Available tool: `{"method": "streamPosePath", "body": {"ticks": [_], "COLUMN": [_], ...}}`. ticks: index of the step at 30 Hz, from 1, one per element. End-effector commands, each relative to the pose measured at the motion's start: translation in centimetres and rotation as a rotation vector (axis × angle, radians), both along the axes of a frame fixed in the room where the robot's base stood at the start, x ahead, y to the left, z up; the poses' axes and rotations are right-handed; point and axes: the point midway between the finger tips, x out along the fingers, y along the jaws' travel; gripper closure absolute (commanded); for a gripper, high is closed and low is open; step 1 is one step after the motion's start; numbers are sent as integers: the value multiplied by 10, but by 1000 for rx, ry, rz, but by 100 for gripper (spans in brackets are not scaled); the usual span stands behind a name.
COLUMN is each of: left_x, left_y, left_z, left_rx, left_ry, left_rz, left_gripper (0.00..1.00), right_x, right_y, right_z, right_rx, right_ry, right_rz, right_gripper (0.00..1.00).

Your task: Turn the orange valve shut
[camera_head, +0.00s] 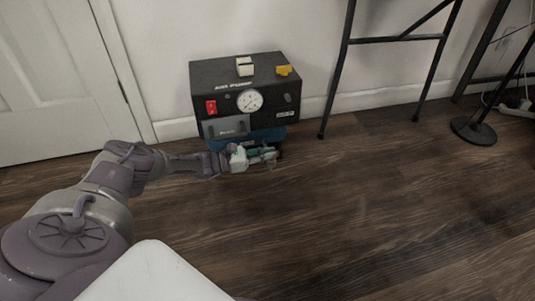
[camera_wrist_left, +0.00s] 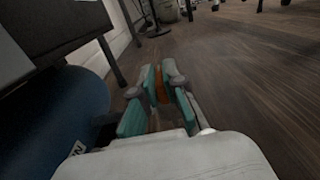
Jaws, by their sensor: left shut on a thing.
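My left gripper (camera_head: 264,155) is in front of the lower right of a black box unit, low above the floor. In the left wrist view its teal fingers (camera_wrist_left: 159,92) are closed on a narrow orange piece, the orange valve (camera_wrist_left: 161,84). Most of the valve is hidden by the fingers, and its angle cannot be told. A blue tank (camera_head: 268,134) sits under the black box; it also shows at the left of the wrist view (camera_wrist_left: 55,120). My right gripper is in neither view.
The black box (camera_head: 275,88) against the wall bears a dial gauge (camera_head: 250,100), a red switch (camera_head: 211,107), a yellow part (camera_head: 284,70) and a pale part (camera_head: 245,66) on top. A black metal stand (camera_head: 343,60) is to the right. The wooden floor (camera_head: 360,220) in front is clear.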

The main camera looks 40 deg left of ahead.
Motion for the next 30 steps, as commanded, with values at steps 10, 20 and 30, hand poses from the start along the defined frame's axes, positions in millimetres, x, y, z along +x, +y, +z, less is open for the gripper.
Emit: {"method": "streamPosePath", "body": {"ticks": [10, 20, 30], "left_x": [0, -1, -41], "left_y": [-1, 0, 36], "left_z": [1, 0, 0], "left_rx": [-2, -1, 2], "left_ry": [-2, -2, 1], "left_rz": [-1, 0, 3], "left_gripper": [68, 65, 65], "right_x": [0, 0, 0], "right_y": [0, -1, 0], "right_z": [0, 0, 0], "right_rx": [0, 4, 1], "right_ry": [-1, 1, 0], "right_rz": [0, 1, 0], "right_gripper": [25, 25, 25]}}
